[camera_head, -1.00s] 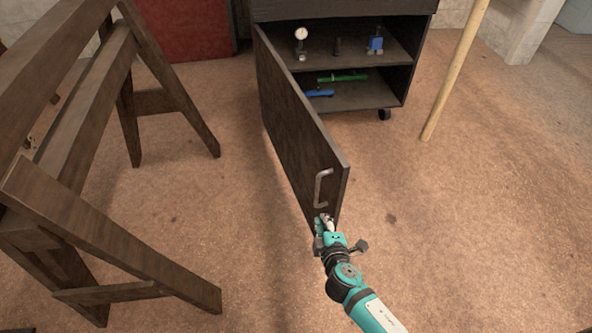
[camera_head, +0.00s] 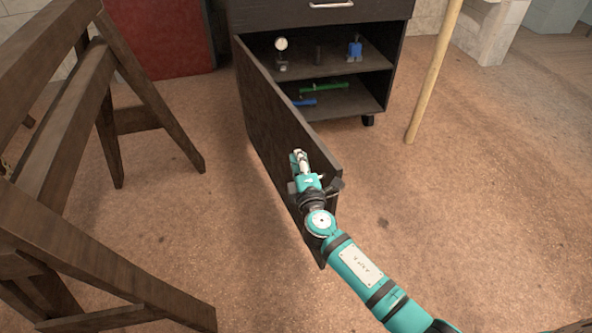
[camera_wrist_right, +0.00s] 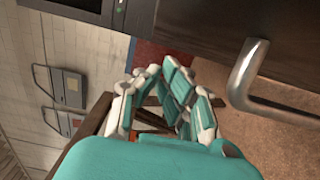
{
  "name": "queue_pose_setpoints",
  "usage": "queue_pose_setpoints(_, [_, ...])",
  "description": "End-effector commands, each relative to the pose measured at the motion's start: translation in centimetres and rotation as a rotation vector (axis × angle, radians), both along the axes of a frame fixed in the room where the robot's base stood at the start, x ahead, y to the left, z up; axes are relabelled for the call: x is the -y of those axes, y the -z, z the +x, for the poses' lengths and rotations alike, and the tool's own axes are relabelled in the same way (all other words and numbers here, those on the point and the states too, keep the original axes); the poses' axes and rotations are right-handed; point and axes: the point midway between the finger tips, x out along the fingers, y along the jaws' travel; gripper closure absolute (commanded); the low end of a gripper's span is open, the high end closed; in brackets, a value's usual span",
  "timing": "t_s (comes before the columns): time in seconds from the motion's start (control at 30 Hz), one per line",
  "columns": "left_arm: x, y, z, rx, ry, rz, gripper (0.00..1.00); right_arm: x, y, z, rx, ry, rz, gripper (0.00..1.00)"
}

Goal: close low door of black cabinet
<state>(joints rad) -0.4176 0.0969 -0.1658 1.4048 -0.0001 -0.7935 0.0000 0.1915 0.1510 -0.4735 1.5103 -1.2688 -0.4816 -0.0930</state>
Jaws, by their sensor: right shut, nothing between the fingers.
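The black cabinet (camera_head: 393,60) stands at the back with its low door (camera_head: 270,110) wide open. The door is hinged at the cabinet's left side and swings out toward me, its outer face to the left. My right gripper (camera_head: 299,158) is shut and empty, over the outer face near the free end. I cannot tell whether it touches the door. The door's bar handle is covered by my arm in the head view. In the right wrist view the metal handle (camera_wrist_right: 248,80) is right of the fingers (camera_wrist_right: 168,95), not between them. My left gripper is out of view.
A wooden sawhorse (camera_head: 150,85) stands left. A pale pole (camera_head: 432,75) leans right. The floor (camera_head: 470,210) right of the door is clear.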

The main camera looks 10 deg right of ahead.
Motion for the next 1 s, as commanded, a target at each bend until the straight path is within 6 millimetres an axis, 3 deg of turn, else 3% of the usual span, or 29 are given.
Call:
queue_pose_setpoints(0.2, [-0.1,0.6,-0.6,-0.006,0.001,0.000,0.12,1.9,0.0,0.4,0.000,-0.003,-0.001,1.00])
queue_pose_setpoints(0.77, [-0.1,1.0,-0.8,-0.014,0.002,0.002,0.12,2.9,0.1,0.5,-0.001,-0.008,0.000,1.00])
queue_pose_setpoints(1.0, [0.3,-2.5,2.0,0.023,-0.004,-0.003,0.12,6.3,0.3,1.1,0.002,-0.053,-0.006,1.00])
